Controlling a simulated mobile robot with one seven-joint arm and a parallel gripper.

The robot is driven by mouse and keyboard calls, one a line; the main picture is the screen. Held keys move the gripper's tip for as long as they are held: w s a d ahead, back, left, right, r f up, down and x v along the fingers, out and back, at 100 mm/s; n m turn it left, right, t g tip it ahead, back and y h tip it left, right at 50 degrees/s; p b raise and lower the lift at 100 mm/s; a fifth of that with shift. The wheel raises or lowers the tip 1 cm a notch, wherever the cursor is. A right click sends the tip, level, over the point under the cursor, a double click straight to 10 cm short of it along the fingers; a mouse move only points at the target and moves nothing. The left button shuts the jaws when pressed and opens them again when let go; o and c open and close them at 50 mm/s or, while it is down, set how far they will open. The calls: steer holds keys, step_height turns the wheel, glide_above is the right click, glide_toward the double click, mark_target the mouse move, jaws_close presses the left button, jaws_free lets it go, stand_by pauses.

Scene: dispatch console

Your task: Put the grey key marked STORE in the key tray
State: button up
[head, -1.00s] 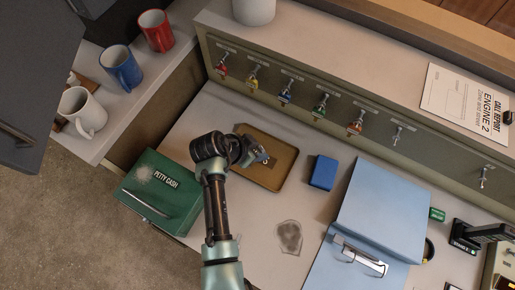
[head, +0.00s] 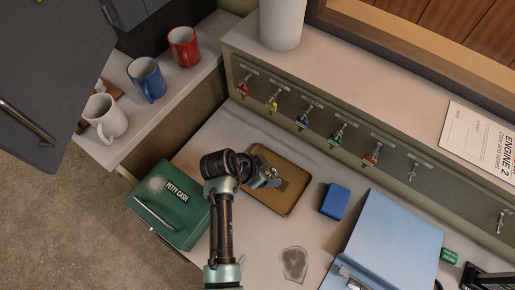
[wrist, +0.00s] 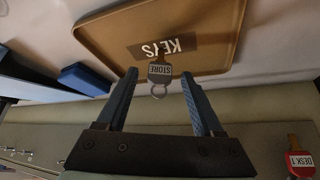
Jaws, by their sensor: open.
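The grey key tag marked STORE (wrist: 160,72) shows in the wrist view between my fingertips, with its ring toward my palm. It overlaps the KEYS label and the edge of the key tray in that picture; I cannot tell whether it rests on the tray or is just above it. The brown key tray (head: 293,207) lies on the desk, and its floor also shows in the wrist view (wrist: 110,30). My gripper (wrist: 159,76) is open, with a finger on each side of the tag. In the head view my gripper (head: 268,180) is over the tray, and the key cannot be made out.
A green petty cash box (head: 170,208) stands left of my arm. A blue box (head: 334,201) and a blue binder (head: 395,240) lie right of the tray. Behind it is a hook panel (head: 325,120) with several coloured keys. Mugs (head: 147,80) stand on the left counter.

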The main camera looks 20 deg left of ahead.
steer(key=v, duration=1)
steer(key=shift+r, duration=0.35)
